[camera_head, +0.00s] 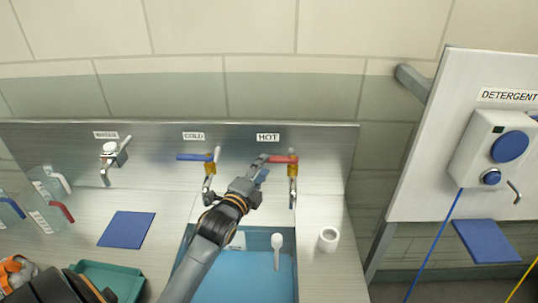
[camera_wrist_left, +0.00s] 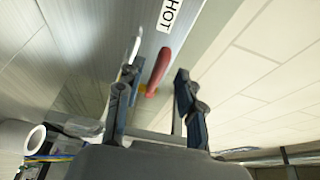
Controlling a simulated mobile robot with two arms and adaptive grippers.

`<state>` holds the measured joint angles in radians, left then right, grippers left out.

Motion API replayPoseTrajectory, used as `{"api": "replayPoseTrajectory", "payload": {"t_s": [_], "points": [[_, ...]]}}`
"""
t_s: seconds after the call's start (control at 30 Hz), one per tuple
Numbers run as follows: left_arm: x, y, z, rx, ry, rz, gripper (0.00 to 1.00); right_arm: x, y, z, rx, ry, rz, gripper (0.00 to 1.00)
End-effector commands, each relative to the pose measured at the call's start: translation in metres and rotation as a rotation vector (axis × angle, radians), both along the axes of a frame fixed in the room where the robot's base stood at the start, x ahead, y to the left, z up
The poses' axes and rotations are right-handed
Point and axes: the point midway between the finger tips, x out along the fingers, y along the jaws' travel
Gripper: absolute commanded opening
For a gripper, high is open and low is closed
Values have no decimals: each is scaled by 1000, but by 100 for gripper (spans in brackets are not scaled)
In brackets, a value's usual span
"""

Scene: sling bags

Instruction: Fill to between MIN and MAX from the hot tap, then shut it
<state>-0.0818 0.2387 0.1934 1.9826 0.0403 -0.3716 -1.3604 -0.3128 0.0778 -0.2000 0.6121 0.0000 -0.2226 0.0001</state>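The hot tap (camera_head: 292,180) is on the steel back panel under the HOT label (camera_head: 268,137). Its red lever (camera_head: 283,159) points left. My left gripper (camera_head: 263,163) is at the lever's left end. In the left wrist view its fingers (camera_wrist_left: 155,78) are spread, with the red lever (camera_wrist_left: 160,65) showing between them; I cannot tell whether they touch it. A blue tub (camera_head: 272,292) sits in the sink below, with a pale label (camera_head: 237,240) partly behind my arm. I cannot make out a stream or the water level.
The cold tap (camera_head: 209,185) with a blue lever is left of the hot tap. A white-handled tool (camera_head: 276,250) is at the tub. A white cup (camera_head: 328,239) stands right of the sink. A blue cloth (camera_head: 126,229) and green tray (camera_head: 110,278) lie left. A detergent dispenser (camera_head: 480,150) is right.

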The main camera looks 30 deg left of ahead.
Motion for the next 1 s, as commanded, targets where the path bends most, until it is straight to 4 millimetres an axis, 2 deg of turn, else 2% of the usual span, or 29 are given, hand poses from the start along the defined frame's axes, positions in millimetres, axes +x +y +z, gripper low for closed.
{"api": "replayPoseTrajectory", "payload": {"t_s": [0.13,0.3,0.7,0.77,0.9,1.0], "points": [[25,4,3,-2,0,0,38,19,1,11,2,-29,0,40],[41,7,1,-2,1,-1,38,25,0,15,2,-38,1,40],[48,7,-1,-2,1,-1,38,14,-2,15,-1,-21,1,40],[48,7,-1,-2,1,-1,28,13,-2,15,-1,-19,1,40],[48,8,-1,-2,1,-1,0,13,-2,15,-1,-19,1,40],[48,8,-1,-2,1,-1,0,13,-2,15,-1,-19,1,40]]}}
